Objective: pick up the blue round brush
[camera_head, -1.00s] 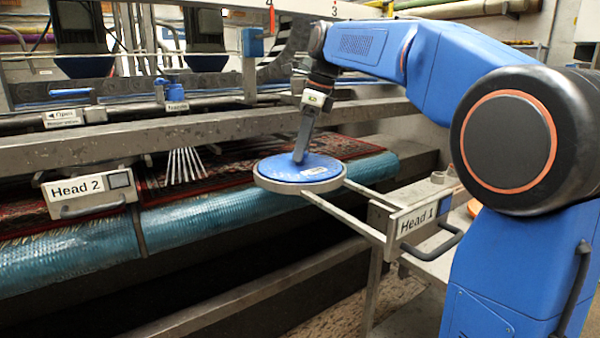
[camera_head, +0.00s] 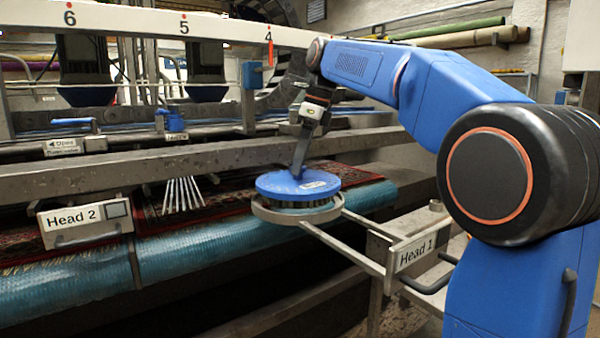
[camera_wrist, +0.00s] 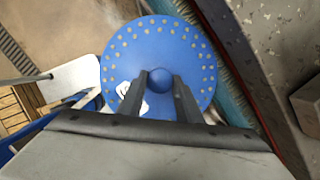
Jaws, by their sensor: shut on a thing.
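The blue round brush (camera_head: 285,185) is a flat blue disc with dark bristles below its rim. It is held just above the round metal ring (camera_head: 272,216) of the Head 1 holder, with its bristles showing over the ring. In the wrist view the brush (camera_wrist: 190,52) shows its top, with a circle of small dots, a white label and a round knob (camera_wrist: 160,80) in the middle. My gripper (camera_head: 298,172) comes down from above and is shut on that knob. It also shows in the wrist view (camera_wrist: 160,84), one finger on each side of the knob.
The Head 1 plate with a handle (camera_head: 415,252) is at the right end of the ring's two bars. The Head 2 plate (camera_head: 85,222) is at the left. A grey beam (camera_head: 200,158) runs behind the brush.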

